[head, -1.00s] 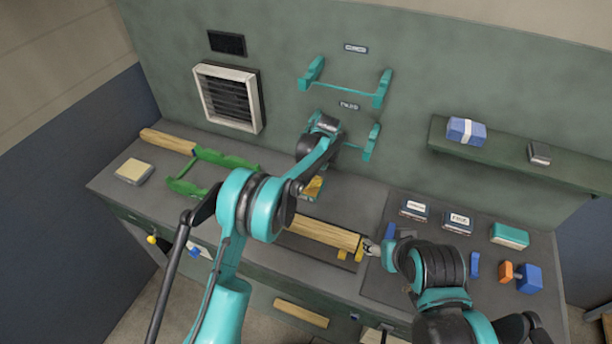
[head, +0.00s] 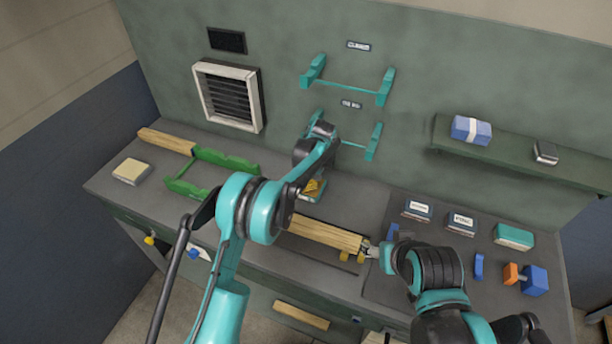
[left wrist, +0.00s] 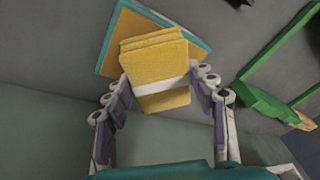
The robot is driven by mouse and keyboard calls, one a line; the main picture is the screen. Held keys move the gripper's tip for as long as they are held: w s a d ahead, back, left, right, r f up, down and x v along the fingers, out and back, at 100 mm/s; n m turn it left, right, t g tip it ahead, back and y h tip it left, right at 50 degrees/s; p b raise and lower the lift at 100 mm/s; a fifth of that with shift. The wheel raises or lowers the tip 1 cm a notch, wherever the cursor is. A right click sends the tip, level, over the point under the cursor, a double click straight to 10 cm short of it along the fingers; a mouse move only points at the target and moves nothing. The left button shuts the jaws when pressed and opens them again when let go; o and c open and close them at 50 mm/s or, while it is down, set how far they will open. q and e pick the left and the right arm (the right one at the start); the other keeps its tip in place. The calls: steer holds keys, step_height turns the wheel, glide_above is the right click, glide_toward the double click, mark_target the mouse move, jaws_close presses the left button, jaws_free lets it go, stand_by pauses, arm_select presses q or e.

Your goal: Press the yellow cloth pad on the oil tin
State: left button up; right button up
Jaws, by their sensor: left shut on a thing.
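The yellow cloth pad (left wrist: 158,80) is layered with a white band. My left gripper (left wrist: 160,98) is shut on it, with fingers on both sides of the band. The oil tin (left wrist: 113,40) is a teal-edged square with a tan inside, directly beyond the pad, which covers part of it. I cannot tell if pad and tin touch. In the head view, the pad (head: 313,186) shows over the tin (head: 320,196), partly hidden by my left arm. My right gripper (head: 371,250) is at the right end of a wooden spindle blank; its jaw state is unclear.
The wooden blank (head: 325,234) lies along the bench front. A green cradle (head: 195,175) and a pale block (head: 132,171) are at left. A teal rack (head: 345,88) is on the wall.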

arm_select(q)
steer(key=shift+d+f, duration=0.1)
stand_by(0.4)
steer(key=shift+s+f+b, duration=0.15)
steer(key=shift+f+b, duration=0.2)
steer(key=shift+b, duration=0.2)
arm_select(e)
steer(key=shift+s+f, duration=0.1)
steer(key=shift+f, duration=0.4)
stand_by(0.9)
